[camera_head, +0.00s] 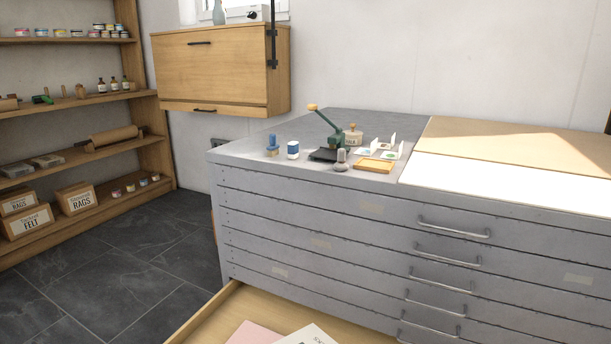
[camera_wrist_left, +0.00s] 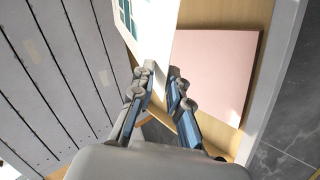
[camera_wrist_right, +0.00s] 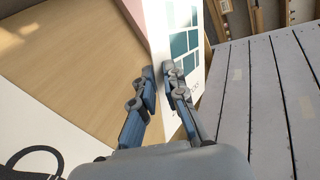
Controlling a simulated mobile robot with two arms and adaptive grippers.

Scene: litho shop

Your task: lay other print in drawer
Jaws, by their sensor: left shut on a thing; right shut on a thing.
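The print is a white sheet with teal squares, seen in the right wrist view (camera_wrist_right: 182,22); its text end shows at the bottom of the head view (camera_head: 310,337). My left gripper (camera_wrist_left: 161,76) is shut on one edge of it, and my right gripper (camera_wrist_right: 160,72) on another edge. Neither gripper shows in the head view. The print is over the open wooden drawer (camera_head: 208,318); I cannot tell whether it touches the drawer floor. A pink sheet or stack (camera_wrist_left: 215,68) lies in the drawer beside it, and also shows in the head view (camera_head: 254,334).
The grey flat-file cabinet (camera_head: 300,215) stands behind the open drawer, its other drawers shut. On top are a small green press (camera_head: 340,134), jars, a wooden tray (camera_head: 375,165) and large boards. Shelves (camera_head: 75,100) stand at left. Dark floor tiles (camera_head: 120,270) are clear.

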